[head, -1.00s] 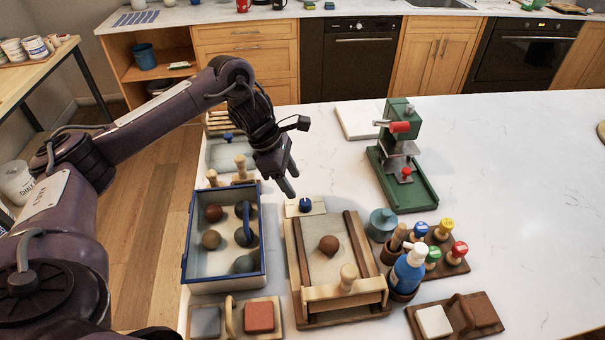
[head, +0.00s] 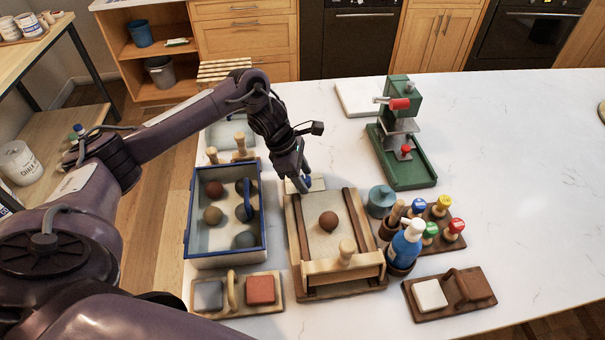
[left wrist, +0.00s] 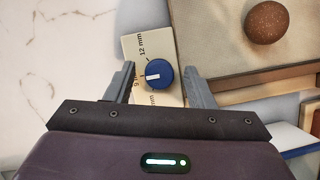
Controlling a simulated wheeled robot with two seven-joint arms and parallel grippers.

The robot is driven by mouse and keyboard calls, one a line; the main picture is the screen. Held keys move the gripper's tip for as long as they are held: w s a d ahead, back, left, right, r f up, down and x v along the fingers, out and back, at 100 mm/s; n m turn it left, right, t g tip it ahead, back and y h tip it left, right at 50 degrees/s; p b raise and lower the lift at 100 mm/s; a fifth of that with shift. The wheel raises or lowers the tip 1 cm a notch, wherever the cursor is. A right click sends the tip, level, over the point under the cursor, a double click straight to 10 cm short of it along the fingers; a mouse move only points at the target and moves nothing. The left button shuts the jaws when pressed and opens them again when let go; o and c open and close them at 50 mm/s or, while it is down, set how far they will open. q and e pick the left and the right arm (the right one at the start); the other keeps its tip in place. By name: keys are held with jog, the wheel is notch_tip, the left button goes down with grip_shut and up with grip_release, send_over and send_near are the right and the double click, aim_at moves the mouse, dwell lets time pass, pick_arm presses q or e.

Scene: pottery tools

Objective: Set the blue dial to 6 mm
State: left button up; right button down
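The blue dial (left wrist: 159,74) sits on a cream plate (left wrist: 132,48) at the far end of the wooden slab roller board. Its white mark points left in the left wrist view, close to the "9 mm" label; "12 mm" is printed above it. A 6 mm label is not readable. My left gripper (left wrist: 159,70) is open, with one finger on each side of the dial and a gap visible on both sides. In the head view the left gripper (head: 303,187) points down over the plate and largely hides the dial. My right gripper is not in view.
The board (head: 335,288) carries a brown clay ball (head: 328,221). A blue-rimmed tray (head: 187,225) with several balls stands left. A green press (head: 402,150), a teal pot (head: 381,200) and a blue bottle (head: 406,246) stand right.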

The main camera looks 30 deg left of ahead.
pick_arm(q)
jog(key=c, duration=0.9)
jog(key=shift+o, duration=0.2)
jog(key=shift+n+b, duration=0.3)
jog(key=shift+n, duration=0.1)
jog(key=shift+f+n+t+y+b, duration=0.1)
jog(key=shift+n+t+y+b, duration=0.3)
jog(key=shift+n, duration=0.5)
jog(key=n+b, duration=0.1)
jog(key=n, duration=0.1)
jog(key=shift+s+d+n+t, duration=0.1)
jog(key=shift+n+t, duration=0.3)
jog(key=n, duration=0.1)
jog(key=n+y, duration=0.1)
jog(key=n, duration=0.1)
jog(key=shift+d+r+t+y, duration=0.1)
jog(key=shift+r+t+y, duration=0.1)
jog(key=shift+t+y, duration=0.15)
jog(key=shift+n+t+y+p, duration=0.25)
jog(key=shift+n+y+p, duration=0.3)
jog(key=shift+n, duration=1.35)
